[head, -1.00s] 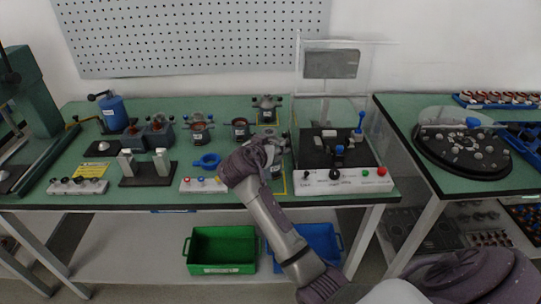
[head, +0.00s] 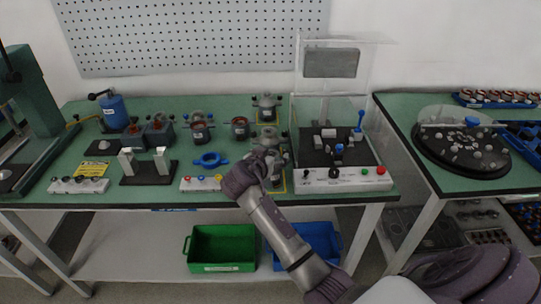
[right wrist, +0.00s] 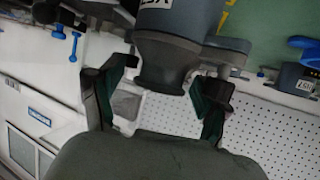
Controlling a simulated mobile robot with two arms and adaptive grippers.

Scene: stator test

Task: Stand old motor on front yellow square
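A grey motor (head: 279,161) stands at the front yellow square (head: 284,190), to the left of the test station. My right gripper (head: 265,160) is at its upper left side and hides part of it. In the right wrist view the motor's dark grey body with a white label (right wrist: 155,4) and narrower neck (right wrist: 165,75) shows between the two fingers of the gripper (right wrist: 165,88). The fingers are spread, with gaps beside the neck. The left gripper is not in view.
Another grey motor (head: 266,107) stands on the rear yellow square. The test station (head: 345,180) with its raised clear cover is close on the right. A blue ring (head: 210,160) and a button box (head: 200,184) are on the left. Green (head: 222,247) and blue bins are below.

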